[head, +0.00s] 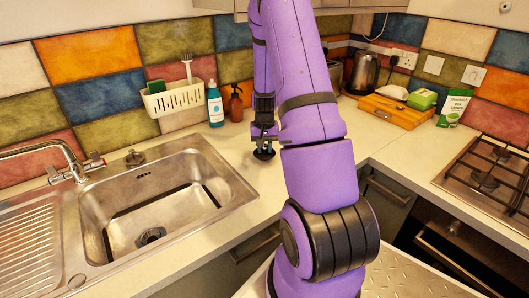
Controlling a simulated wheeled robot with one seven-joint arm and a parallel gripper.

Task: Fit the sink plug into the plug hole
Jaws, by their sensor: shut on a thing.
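The sink plug (264,155) is a small dark disc with a short stem, low over the counter to the right of the sink. My gripper (265,139) points down and is shut on its top. I cannot tell whether the plug's underside touches the counter. The plug hole (150,236) is a dark round drain in the floor of the steel sink (200,165), lower left of my gripper. It looks uncovered. Part of my purple arm fills the middle of the view.
A tap (68,160) stands at the sink's back left. A small metal item (134,157) sits on the sink's back rim. A blue bottle (215,106) and a brown bottle (236,103) stand behind. The hob (490,175) is far right.

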